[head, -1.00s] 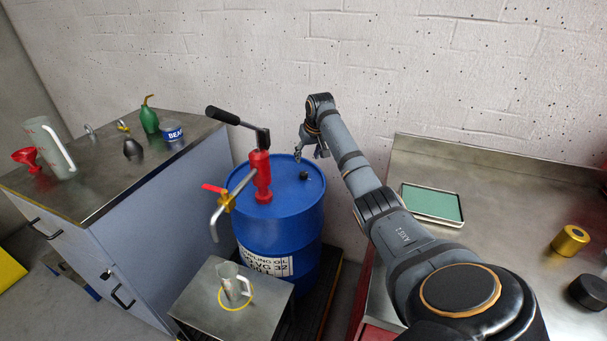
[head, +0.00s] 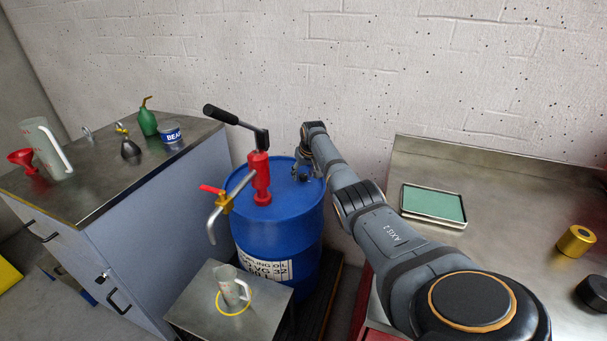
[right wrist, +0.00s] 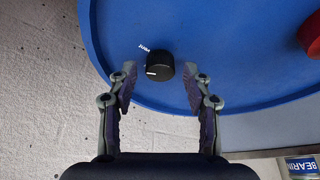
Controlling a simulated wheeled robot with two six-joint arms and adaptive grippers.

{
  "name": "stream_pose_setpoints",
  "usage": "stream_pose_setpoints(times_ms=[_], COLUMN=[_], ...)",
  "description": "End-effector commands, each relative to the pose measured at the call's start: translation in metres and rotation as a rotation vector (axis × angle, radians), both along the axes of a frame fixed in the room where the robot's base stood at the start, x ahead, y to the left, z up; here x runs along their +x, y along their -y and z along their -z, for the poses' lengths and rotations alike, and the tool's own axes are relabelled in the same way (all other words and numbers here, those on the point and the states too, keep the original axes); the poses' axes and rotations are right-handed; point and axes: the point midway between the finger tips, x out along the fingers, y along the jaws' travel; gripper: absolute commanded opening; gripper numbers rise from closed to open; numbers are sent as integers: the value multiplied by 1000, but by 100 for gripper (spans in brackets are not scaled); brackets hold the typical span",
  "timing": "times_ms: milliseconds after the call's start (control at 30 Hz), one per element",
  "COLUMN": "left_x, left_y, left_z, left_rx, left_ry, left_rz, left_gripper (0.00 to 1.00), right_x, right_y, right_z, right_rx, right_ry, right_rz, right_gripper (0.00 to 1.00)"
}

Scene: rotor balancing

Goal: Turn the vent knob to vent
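The vent knob (right wrist: 160,66) is a small black knob with a white line on its face, on the blue drum lid (right wrist: 215,50). White lettering sits beside it at upper left in the right wrist view. My right gripper (right wrist: 157,82) is open, its two fingers on either side of the knob with gaps visible; I cannot tell whether either touches it. In the head view my right gripper (head: 306,172) is over the right part of the blue drum (head: 268,225), and it partly hides the knob. My left gripper is not in view.
A red hand pump (head: 260,178) with a black lever and a spout with a red-handled valve stands on the drum, left of the knob. A jug (head: 230,284) stands on a low metal stand. A wall (head: 400,70) rises behind the drum.

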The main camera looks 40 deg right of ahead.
Motion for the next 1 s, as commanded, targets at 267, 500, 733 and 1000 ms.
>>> stream_pose_setpoints(times_ms=[267,500,733,1000], left_x=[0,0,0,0], left_y=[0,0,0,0], left_z=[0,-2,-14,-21], left_rx=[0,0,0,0], left_ry=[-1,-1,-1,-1], left_rz=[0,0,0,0], left_gripper=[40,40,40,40], right_x=[0,0,1,1], right_y=[0,0,-2,-2], right_z=[0,-1,-3,-1], right_rx=[0,1,2,2], right_ry=[0,-1,-1,0], right_rz=[0,9,93,279], right_gripper=[9,0,0,0])
